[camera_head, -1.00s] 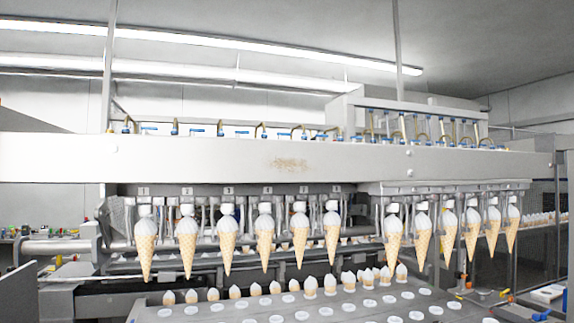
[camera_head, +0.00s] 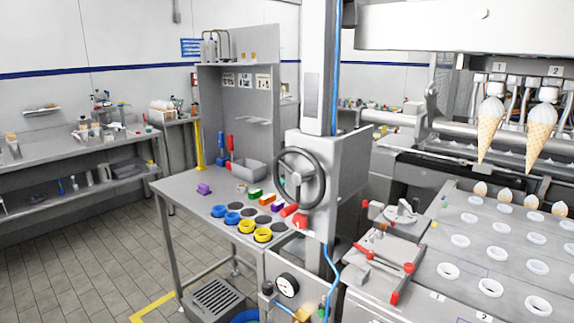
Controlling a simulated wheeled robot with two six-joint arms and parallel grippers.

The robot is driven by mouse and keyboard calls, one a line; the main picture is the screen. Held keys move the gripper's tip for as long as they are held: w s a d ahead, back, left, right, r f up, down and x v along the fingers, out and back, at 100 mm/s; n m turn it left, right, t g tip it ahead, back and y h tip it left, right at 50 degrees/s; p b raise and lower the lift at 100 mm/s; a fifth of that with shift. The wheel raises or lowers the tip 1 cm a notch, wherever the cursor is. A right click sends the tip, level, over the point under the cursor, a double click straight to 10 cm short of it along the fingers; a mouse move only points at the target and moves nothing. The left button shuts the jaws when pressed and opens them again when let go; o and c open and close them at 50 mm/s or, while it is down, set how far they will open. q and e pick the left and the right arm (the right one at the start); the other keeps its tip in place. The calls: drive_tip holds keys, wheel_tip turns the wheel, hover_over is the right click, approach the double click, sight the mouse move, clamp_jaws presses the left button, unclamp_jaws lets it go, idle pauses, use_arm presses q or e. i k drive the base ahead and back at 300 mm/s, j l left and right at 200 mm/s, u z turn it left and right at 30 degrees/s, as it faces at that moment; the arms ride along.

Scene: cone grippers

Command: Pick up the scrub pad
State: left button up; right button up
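I cannot make out for certain which thing is the scrub pad. Small coloured pieces lie on the grey metal table (camera_head: 185,215) in the middle: a purple piece (camera_head: 204,189) toward the left, a green block (camera_head: 255,195) and an orange block (camera_head: 267,199) toward the back right. They are too small to name surely. Neither of my grippers is in view.
Blue rings (camera_head: 232,218) and yellow rings (camera_head: 262,234) sit at the table's front edge. A grey box with a handwheel (camera_head: 299,178) stands at its right. The cone machine's plate (camera_head: 470,255) fills the right. Tiled floor (camera_head: 80,260) is free at left.

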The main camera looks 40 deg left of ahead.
sight(203, 189)
drive_tip(key=u, duration=1.95)
drive_tip(key=i+j, duration=0.2)
drive_tip(key=i, duration=0.2)
drive_tip(key=i+j+u, duration=0.15)
drive_tip(key=i, duration=0.25)
drive_tip(key=j, duration=0.1)
